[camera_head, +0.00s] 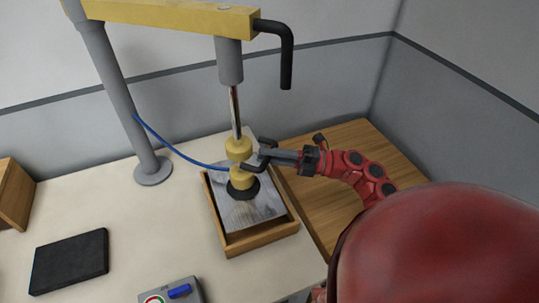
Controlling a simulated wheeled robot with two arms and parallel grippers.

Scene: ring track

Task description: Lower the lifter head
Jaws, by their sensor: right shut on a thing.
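The lifter head (239,151) is a yellow body with a black suction cup (242,188) at its bottom. It hangs from a thin metal rod under the yellow boom (170,14). The cup is at the grey sheet (268,205) in the shallow wooden tray (262,238); I cannot tell whether it touches. My right gripper (261,156) comes in from the right and is shut on the lifter head at its side, near dark handle bars. The fingertips are partly hidden against the head. My left gripper is not in view.
A grey post (120,95) on a round base carries the boom, with a black hooked bar (287,55) at its end. A blue hose (178,154) runs to the head. A black pad (69,262) and a control box (170,292) lie on the pale table. A wooden surface (345,150) is right.

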